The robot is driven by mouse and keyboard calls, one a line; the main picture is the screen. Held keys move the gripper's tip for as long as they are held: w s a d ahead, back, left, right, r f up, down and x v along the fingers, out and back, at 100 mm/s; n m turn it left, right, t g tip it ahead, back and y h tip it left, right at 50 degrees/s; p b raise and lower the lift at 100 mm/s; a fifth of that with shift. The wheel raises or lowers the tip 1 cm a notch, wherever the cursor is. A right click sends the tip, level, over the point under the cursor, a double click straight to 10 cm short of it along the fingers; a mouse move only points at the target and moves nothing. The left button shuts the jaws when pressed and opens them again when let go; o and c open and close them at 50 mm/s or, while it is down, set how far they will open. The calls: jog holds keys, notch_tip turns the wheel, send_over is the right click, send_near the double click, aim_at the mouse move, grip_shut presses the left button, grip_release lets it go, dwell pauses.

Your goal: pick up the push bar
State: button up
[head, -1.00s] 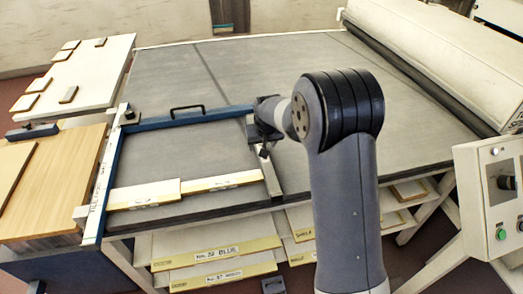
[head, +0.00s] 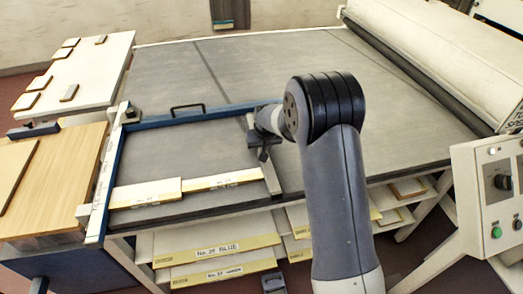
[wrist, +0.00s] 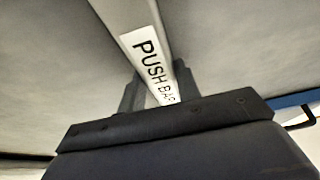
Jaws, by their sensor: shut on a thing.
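The push bar (wrist: 146,45) is a slim pale bar with a white "PUSH BAR" label, running up and away in the wrist view. In the head view the push bar (head: 271,181) lies front to back on the grey bed, at the right end of the blue-framed area. My gripper (wrist: 160,92) is shut on it, with a dark finger on each side near the end of the label. In the head view my gripper (head: 262,152) is over the bar's middle part, and my wrist partly hides the bar's far end. I cannot tell whether the bar is clear of the bed.
A blue rail (head: 165,122) with a black handle (head: 187,107) runs behind. Two pale wooden strips (head: 146,192) lie left of the bar. A control panel (head: 490,200) stands at right, below a large roller cover (head: 440,60). The bed behind is bare.

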grip_shut()
jog(key=shift+r, duration=0.1)
